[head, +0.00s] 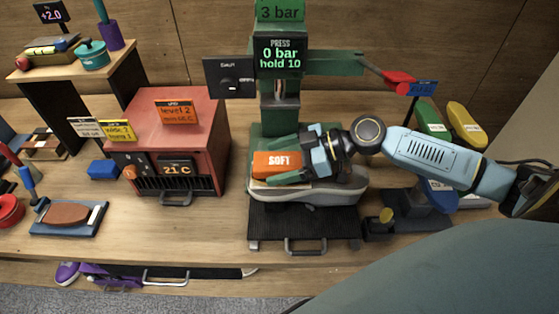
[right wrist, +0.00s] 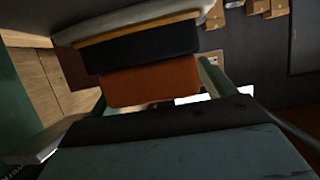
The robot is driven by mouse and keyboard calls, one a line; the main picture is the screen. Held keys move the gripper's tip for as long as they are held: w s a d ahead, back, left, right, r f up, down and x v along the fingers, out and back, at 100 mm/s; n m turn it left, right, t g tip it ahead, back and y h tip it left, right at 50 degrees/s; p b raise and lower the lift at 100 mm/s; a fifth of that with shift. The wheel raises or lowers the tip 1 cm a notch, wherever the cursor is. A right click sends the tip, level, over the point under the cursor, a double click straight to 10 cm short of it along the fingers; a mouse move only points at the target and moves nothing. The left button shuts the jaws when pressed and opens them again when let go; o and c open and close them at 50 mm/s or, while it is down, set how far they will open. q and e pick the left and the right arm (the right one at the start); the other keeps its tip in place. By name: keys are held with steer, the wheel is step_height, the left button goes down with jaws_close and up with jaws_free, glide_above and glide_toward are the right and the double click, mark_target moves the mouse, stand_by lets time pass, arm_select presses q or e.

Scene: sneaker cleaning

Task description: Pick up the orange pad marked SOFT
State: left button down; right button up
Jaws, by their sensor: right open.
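The orange pad marked SOFT (head: 278,163) sits on top of a grey-white sneaker (head: 310,190) under the green press (head: 281,95). My right gripper (head: 305,165) reaches in from the right at the pad's right side, with its fingers close to it. It is open. In the right wrist view the orange pad (right wrist: 152,82) lies just ahead of the gripper, beside a dark block (right wrist: 145,48). Whether the fingers touch the pad is hard to tell. My left gripper is not in view.
A red oven-like box (head: 178,135) stands left of the press. The press's red-handled lever (head: 398,82) sticks out above my right arm. Green and yellow shoe-shaped pieces (head: 467,123) are at the right. A dark handled tray (head: 305,228) lies under the sneaker.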

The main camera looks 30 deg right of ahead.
steer(key=c, duration=1.2)
